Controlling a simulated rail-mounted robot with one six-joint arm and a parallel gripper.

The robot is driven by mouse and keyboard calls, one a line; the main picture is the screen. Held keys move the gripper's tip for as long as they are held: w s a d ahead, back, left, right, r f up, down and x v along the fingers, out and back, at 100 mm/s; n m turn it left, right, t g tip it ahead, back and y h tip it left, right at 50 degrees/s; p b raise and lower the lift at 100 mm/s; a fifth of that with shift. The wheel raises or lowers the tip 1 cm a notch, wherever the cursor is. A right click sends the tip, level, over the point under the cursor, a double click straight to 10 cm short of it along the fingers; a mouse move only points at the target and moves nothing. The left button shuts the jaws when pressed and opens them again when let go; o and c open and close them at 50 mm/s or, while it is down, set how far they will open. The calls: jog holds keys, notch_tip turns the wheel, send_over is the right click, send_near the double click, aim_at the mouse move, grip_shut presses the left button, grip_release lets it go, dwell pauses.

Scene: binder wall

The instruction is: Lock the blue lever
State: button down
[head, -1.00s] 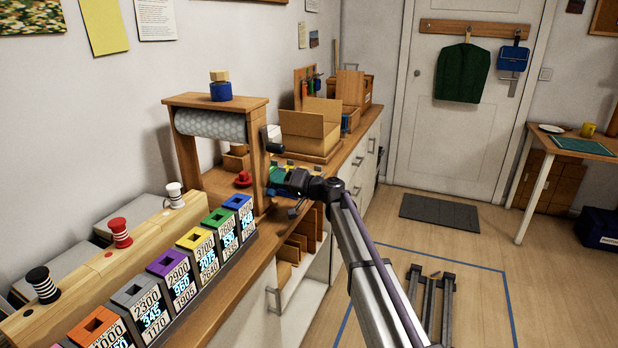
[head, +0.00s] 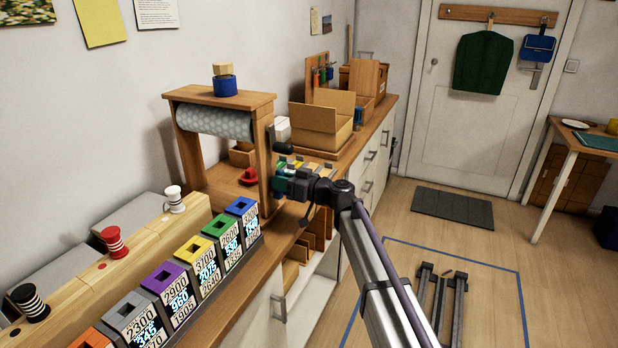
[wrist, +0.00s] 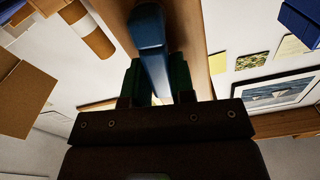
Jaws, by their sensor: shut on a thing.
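The blue lever (wrist: 152,45) shows in the wrist view as a blue bar beside a wooden upright (wrist: 202,35). My gripper (wrist: 158,80) has its green fingers on either side of the bar and is shut on it. In the head view my gripper (head: 284,183) is at the right side of the wooden roll stand (head: 262,165), near its front post. There the lever is hidden behind my gripper, and I cannot tell its exact angle.
A dark crank handle (head: 283,148) sticks out just above my gripper. Coloured number bins (head: 203,250) line the counter in front. A cardboard box (head: 322,125) and coloured blocks (head: 310,168) are behind.

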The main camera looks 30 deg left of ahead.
jog(key=shift+s, duration=0.1)
dwell(0.4)
jog(key=c, duration=1)
grip_release()
jog(key=shift+o, duration=0.2)
jog(key=w+d, duration=0.1)
jog(key=d, duration=0.9)
jog(key=shift+w+d, duration=0.35)
